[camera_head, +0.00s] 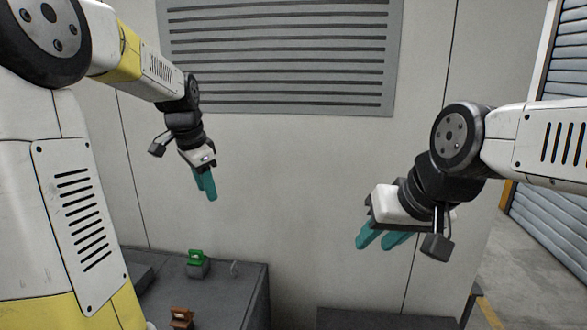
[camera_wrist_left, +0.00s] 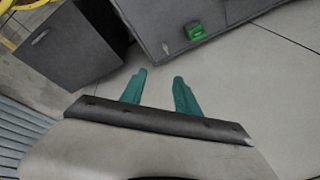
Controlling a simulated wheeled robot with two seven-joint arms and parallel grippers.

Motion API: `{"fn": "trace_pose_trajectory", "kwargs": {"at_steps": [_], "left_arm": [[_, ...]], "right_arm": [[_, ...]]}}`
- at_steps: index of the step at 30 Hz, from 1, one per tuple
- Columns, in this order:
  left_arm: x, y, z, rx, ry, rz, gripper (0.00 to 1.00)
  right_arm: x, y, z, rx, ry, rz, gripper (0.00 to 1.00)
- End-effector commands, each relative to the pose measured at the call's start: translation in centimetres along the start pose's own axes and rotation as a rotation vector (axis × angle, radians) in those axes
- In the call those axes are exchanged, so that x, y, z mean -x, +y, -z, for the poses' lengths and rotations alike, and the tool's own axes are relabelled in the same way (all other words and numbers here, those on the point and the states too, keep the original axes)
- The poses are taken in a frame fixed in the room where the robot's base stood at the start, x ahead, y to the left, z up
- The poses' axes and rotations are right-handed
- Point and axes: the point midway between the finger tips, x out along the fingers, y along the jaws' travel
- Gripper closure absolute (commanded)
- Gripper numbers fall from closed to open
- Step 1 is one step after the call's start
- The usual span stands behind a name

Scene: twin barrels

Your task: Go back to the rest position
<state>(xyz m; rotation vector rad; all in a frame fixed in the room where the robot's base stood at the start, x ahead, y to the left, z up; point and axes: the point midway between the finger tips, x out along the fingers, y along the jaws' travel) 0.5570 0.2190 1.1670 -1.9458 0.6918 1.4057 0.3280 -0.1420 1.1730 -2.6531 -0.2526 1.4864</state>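My left gripper (camera_head: 208,188) hangs in the air at the upper left, in front of the pale wall and above the dark workbench. In the left wrist view its two teal fingers (camera_wrist_left: 160,80) stand apart with nothing between them. My right gripper (camera_head: 374,243) is in the air at the right, its teal fingers pointing down and left. A gap shows between its fingers and I see nothing held there. Neither gripper touches anything.
A dark bench (camera_head: 225,290) stands low at the left, bearing a green object (camera_head: 196,257), a brown object (camera_head: 181,317) and a small hook (camera_head: 234,268). Another dark block (camera_head: 375,320) is at the bottom right. A vented wall (camera_head: 290,180) is behind, with a roller shutter (camera_head: 567,200) at right.

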Motion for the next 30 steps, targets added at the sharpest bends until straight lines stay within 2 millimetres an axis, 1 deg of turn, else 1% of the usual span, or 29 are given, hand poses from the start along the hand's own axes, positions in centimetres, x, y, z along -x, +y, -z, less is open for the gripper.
{"fn": "trace_pose_trajectory", "kwargs": {"at_steps": [1, 3, 5, 6, 8, 9, 10, 12, 15, 18, 21, 24, 30], "left_arm": [[1.7, 1.9, -0.4, 0.058, 0.024, 0.014, 0.62], [3.3, 4.4, -1.1, 0.15, 0.054, 0.024, 0.62], [4.5, 6.6, -1.7, 0.23, 0.082, 0.03, 0.62], [5.2, 8.1, -2.2, 0.282, 0.101, 0.032, 0.62], [6.1, 10.2, -3.0, 0.362, 0.131, 0.035, 0.62], [6.5, 11.7, -3.6, 0.415, 0.15, 0.032, 0.62], [6.8, 12.8, -4.1, 0.454, 0.165, 0.03, 0.62], [7.2, 15.1, -5.1, 0.543, 0.2, 0.024, 0.62], [7.3, 17.9, -6.5, 0.653, 0.24, 0.009, 0.62], [7.2, 19.9, -7.5, 0.735, 0.27, -0.006, 0.62], [7.0, 21.1, -8.1, 0.785, 0.287, -0.017, 0.62], [6.9, 21.6, -8.3, 0.806, 0.293, -0.022, 0.62], [6.8, 21.6, -8.3, 0.81, 0.293, -0.023, 0.62]], "right_arm": [[0.0, 0.0, 0.0, 0.0, 0.0, 0.0, 0.66], [0.0, 0.0, 0.0, 0.0, 0.0, 0.0, 0.66], [0.0, 0.0, 0.0, 0.0, 0.0, 0.0, 0.66], [0.0, 0.0, 0.0, 0.0, 0.0, 0.0, 0.66], [0.0, 0.0, 0.0, 0.0, 0.0, 0.0, 0.66], [0.0, 0.0, 0.0, 0.0, 0.0, 0.0, 0.66], [0.0, 0.0, 0.0, 0.0, 0.0, 0.0, 0.66], [0.0, 0.0, 0.0, 0.0, 0.0, 0.0, 0.66], [0.0, 0.0, 0.0, 0.0, 0.0, 0.0, 0.66], [0.0, 0.0, 0.0, 0.0, 0.0, 0.0, 0.66], [0.0, 0.0, 0.0, 0.0, 0.0, 0.0, 0.66], [0.0, 0.0, 0.0, 0.0, 0.0, 0.0, 0.66], [0.0, 0.0, 0.0, 0.0, 0.0, 0.0, 0.66]]}}
